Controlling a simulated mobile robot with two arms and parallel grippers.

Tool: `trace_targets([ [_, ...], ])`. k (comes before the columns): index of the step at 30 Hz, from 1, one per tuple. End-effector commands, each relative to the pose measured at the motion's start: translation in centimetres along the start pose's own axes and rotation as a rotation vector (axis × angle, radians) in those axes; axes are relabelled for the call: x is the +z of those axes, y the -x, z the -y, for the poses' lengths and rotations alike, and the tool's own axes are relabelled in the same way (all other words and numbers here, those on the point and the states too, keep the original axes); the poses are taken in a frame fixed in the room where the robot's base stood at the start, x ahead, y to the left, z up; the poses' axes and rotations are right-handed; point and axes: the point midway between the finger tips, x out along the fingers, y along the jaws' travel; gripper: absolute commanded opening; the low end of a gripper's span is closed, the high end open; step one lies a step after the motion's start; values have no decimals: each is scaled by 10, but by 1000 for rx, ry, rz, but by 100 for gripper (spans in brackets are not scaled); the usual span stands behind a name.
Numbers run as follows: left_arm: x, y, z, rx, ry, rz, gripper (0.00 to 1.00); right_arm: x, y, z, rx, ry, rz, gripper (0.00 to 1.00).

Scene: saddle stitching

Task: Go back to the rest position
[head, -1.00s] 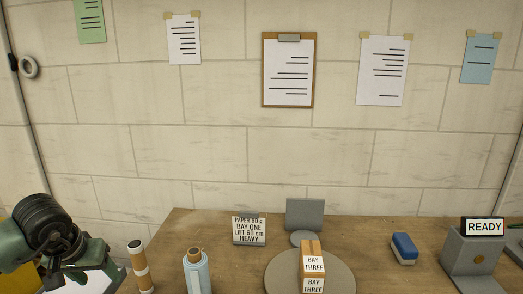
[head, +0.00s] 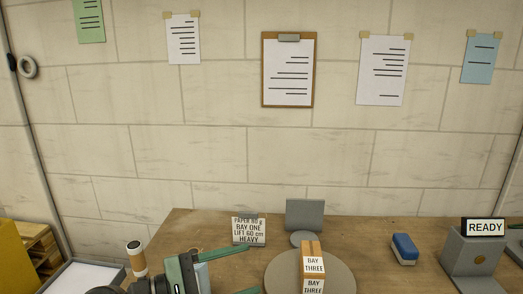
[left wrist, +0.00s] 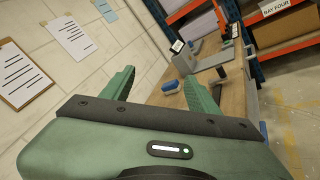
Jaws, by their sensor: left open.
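My left gripper (head: 212,270) is low in the head view, over the near left part of the wooden table (head: 185,228). Its green fingers point to the right and partly hide the light blue roll behind them. In the left wrist view the left gripper (left wrist: 157,88) has its two fingers wide apart with nothing between them. Beyond them are the table and the blue block (left wrist: 170,86). My right gripper is not in view.
A round grey disc (head: 342,270) bears boxes marked BAY THREE (head: 313,262). A tray of white sheets (head: 85,275) is at left.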

Motion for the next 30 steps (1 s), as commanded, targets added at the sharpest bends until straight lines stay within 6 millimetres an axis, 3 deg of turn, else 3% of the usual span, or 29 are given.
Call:
trace_targets([
  [2,22,2,-26,243,397,136,60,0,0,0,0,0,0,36],
  [4,19,20,-50,450,756,245,60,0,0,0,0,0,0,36],
  [6,-2,46,-66,661,1120,348,60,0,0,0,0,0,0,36],
  [8,-32,74,-66,849,1428,433,60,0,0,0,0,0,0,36],
  [11,-88,119,-37,1163,1884,557,60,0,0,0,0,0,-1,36],
  [13,-119,145,-2,1374,2136,627,60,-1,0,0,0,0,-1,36],
  [16,-150,175,61,1684,2425,712,60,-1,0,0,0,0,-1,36],
  [17,-156,183,81,-1770,-2482,-729,60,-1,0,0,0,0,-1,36],
  [21,-164,207,163,-1664,-2065,-612,60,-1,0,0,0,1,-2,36],
  [25,-157,220,219,-1604,-1794,-538,60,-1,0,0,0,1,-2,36],
  [30,-138,230,275,-1552,-1519,-460,60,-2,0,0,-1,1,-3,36],
])
